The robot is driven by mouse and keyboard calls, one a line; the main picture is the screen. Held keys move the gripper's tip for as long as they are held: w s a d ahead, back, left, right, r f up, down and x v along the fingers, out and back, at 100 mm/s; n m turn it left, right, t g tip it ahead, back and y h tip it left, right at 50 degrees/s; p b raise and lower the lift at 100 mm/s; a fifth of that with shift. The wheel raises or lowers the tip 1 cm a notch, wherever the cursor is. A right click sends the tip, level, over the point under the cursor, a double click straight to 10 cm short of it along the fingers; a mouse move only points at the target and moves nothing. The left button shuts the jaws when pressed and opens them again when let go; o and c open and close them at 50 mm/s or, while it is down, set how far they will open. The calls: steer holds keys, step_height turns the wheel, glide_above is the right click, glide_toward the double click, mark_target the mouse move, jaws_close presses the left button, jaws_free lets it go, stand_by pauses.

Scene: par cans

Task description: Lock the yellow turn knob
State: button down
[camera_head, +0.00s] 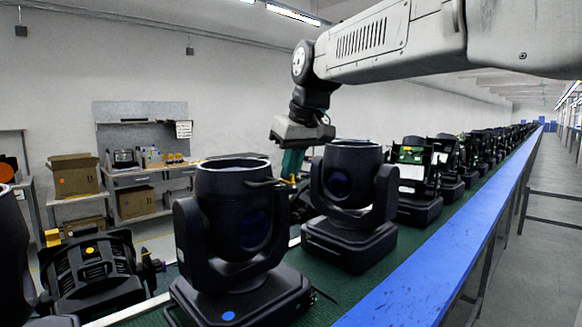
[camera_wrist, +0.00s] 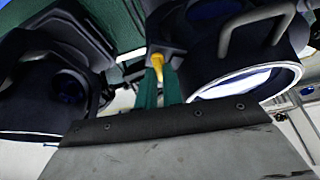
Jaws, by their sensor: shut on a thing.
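The yellow turn knob (camera_wrist: 157,63) shows in the wrist view between the two green fingers of my gripper (camera_wrist: 159,82). It sits on a dark mount on the side of a black moving-head lamp (camera_wrist: 225,50). My gripper is shut on the knob. In the head view, my gripper (camera_head: 292,172) reaches down between two lamps, next to the rim of the nearer lamp (camera_head: 236,203). Only a small bit of yellow shows at the fingertips there. The wrist view does not show clearly whether the knob is turned to locked.
A second lamp (camera_head: 349,195) stands right of my gripper, and more lamps line the green belt behind it. A blue rail (camera_head: 440,262) runs along the belt's right side. Another lamp (camera_head: 92,270) lies at the left. Shelves with cardboard boxes (camera_head: 74,174) stand at the wall.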

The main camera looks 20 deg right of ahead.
steer(key=n+y, duration=0.1)
steer(key=n, duration=0.2)
steer(key=n+g+y, duration=0.1)
steer(key=n, duration=0.2)
steer(key=shift+w+d, duration=0.15)
steer(key=shift+d, duration=0.05)
steer(key=n+g, duration=0.1)
steer(key=n, duration=0.2)
steer(key=n+g+y, duration=0.1)
steer(key=n, duration=0.2)
steer(key=shift+w+r, duration=0.1)
steer(key=shift+w, duration=0.05)
stand_by(0.4)
steer(key=c, duration=1.5)
jaws_free()
steer(key=shift+c, duration=0.2)
steer(key=w+v, duration=0.1)
steer(key=v, duration=0.6)
steer(key=shift+s+d+r, duration=0.25)
steer(key=shift+s+r, duration=0.1)
steer(key=shift+s, duration=0.05)
